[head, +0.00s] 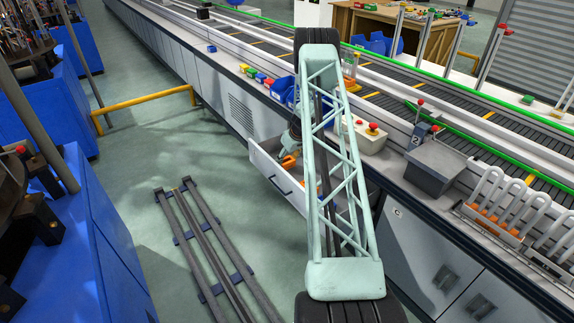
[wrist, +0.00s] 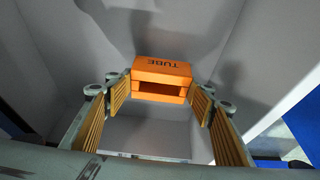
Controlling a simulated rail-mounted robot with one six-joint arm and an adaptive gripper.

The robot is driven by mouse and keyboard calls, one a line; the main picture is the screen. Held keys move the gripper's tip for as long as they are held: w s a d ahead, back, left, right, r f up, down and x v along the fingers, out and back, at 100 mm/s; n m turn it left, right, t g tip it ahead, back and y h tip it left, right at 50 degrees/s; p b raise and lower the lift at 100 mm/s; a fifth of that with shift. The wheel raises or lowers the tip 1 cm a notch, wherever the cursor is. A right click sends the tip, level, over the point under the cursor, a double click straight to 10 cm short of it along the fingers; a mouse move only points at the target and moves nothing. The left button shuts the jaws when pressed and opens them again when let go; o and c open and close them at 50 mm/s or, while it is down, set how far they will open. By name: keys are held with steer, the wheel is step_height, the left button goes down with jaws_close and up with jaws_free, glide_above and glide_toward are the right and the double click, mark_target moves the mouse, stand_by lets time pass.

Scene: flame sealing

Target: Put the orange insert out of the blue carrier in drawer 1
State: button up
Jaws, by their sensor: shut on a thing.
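The orange insert (wrist: 162,70), marked "TUBE", sits between the fingertips of my gripper (wrist: 160,98) in the wrist view. My gripper is shut on it. Pale walls of the open drawer (wrist: 60,75) surround the insert and the fingers. In the head view the pulled-out drawer (head: 266,174) juts from the bench front, and my wrist reaches down over it. Orange shows at the drawer there, partly hidden by my arm; I cannot tell the insert from the fingers. I cannot make out a drawer number, nor identify the blue carrier with certainty.
Small coloured bins (head: 257,77) line the bench edge behind the drawer. A cream box with red buttons (head: 365,133) stands beside my arm. A rack with orange pieces (head: 500,215) is at the right. The floor left of the drawer holds dark rails (head: 207,250).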

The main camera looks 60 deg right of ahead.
steer(key=shift+f, duration=0.9)
steer(key=shift+f+b, duration=0.15)
steer(key=shift+b, duration=0.15)
steer(key=o, duration=0.9)
steer(key=shift+r+p, duration=0.2)
steer(key=shift+p, duration=0.1)
steer(key=shift+r, duration=0.25)
steer(key=p+v, duration=0.1)
steer(key=v, duration=1)
steer(key=shift+s+a+r, duration=0.1)
steer(key=shift+s+r, duration=0.05)
steer(key=shift+s, duration=0.05)
